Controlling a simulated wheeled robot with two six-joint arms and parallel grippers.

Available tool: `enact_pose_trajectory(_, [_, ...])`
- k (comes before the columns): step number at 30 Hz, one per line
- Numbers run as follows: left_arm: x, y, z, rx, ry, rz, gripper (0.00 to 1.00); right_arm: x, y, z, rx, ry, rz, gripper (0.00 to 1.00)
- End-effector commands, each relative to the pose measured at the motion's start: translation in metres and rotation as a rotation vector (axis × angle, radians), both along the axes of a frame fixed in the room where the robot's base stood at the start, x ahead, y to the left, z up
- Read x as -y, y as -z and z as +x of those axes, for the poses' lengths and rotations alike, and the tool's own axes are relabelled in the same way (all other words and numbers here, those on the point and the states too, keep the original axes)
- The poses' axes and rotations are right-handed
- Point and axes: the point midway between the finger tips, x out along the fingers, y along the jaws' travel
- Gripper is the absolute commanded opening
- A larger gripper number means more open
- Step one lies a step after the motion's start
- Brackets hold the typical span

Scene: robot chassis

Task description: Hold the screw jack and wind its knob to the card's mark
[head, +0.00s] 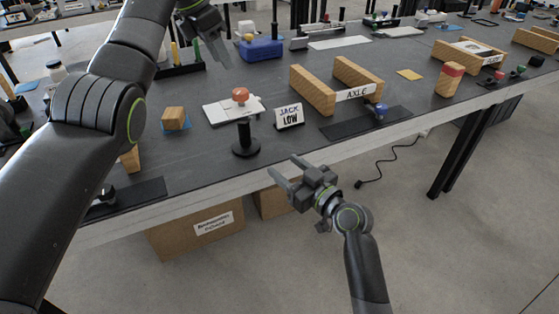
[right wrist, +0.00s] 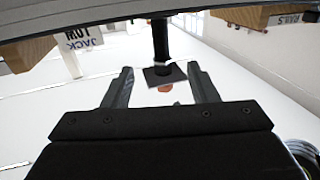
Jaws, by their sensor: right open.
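The screw jack (head: 245,138) stands upright on the dark table near its front edge, a black post on a round base. An orange-red knob (head: 240,95) shows just above and behind it; I cannot tell whether it joins the post. The card (head: 289,117) reading "JACK LOW" stands right of the jack. My right gripper (head: 284,168) is open and empty, in front of the table edge, right of and nearer than the jack. In the right wrist view the black post (right wrist: 160,40) appears upside down beyond the open fingers. My left gripper (head: 210,30) is at the back left, away from the jack; its jaws are unclear.
A white board (head: 225,108) lies behind the jack. A wooden block (head: 174,118) on a blue patch is to its left. Wooden rails with an "AXLE" card (head: 355,92) and a dark strip (head: 350,124) are to its right. Cardboard boxes (head: 197,232) stand below.

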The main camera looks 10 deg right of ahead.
Motion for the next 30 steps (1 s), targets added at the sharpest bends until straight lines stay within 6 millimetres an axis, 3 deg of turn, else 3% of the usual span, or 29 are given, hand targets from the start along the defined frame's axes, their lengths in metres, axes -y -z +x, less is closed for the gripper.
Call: enact_pose_trajectory(30, [0.0,0.0,0.0,0.0,0.0,0.0,0.36,-0.083,-0.001,0.128,0.001,-0.002,0.0,0.53])
